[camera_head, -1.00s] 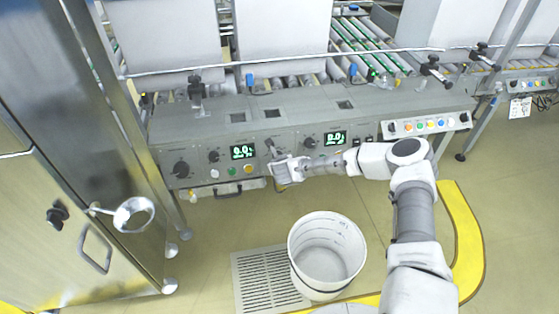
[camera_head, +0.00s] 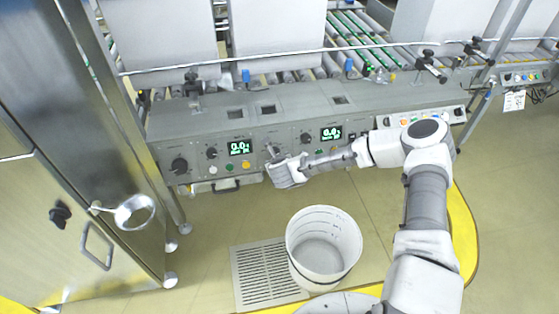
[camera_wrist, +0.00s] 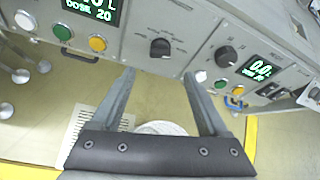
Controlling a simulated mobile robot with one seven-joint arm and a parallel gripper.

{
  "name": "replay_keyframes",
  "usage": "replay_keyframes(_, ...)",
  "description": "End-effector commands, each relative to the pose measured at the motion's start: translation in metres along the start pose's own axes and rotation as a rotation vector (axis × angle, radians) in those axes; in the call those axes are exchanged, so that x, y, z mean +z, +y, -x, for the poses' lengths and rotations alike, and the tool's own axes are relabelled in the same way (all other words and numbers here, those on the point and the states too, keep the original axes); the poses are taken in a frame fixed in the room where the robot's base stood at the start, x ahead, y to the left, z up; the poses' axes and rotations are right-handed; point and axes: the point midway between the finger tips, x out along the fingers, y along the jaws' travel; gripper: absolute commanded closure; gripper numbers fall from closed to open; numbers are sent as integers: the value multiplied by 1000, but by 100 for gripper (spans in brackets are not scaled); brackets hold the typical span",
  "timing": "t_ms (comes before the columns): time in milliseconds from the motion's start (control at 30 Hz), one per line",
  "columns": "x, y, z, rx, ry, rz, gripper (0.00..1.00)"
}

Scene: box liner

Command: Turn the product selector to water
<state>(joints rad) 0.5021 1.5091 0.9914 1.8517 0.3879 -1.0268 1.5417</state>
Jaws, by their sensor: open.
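My gripper (camera_head: 273,160) is open and empty in front of the lower edge of the grey control panel (camera_head: 290,113). In the wrist view its two fingers (camera_wrist: 159,78) point at the panel, apart from each other. A black rotary knob (camera_wrist: 160,47) with small marks around it sits just beyond and between the fingertips; no contact shows. In the head view this knob (camera_head: 269,147) is small, close to the gripper. Another black knob (camera_wrist: 226,56) lies to its right. The labels are too small to read, so I cannot tell for certain which knob is the product selector.
White, green and yellow buttons (camera_wrist: 97,43) lie left of the middle knob, below a lit display (camera_wrist: 97,8). A second display (camera_head: 331,133) is to the right. A white bucket (camera_head: 323,248) stands below by a floor grate (camera_head: 265,278). A steel cabinet (camera_head: 60,150) stands at left.

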Motion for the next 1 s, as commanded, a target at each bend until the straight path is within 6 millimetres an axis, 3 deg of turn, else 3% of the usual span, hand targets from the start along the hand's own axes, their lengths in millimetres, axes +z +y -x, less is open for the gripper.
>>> replay_keyframes(200, 2, -1, 47, 0, -1, 2, 22)
replay_keyframes(433, 1, 0, 82, 0, -1, 1, 22)
replay_keyframes(633, 0, 0, 93, 0, 0, -1, 22)
replay_keyframes(1000, 0, 0, 94, -1, 0, -1, 22)
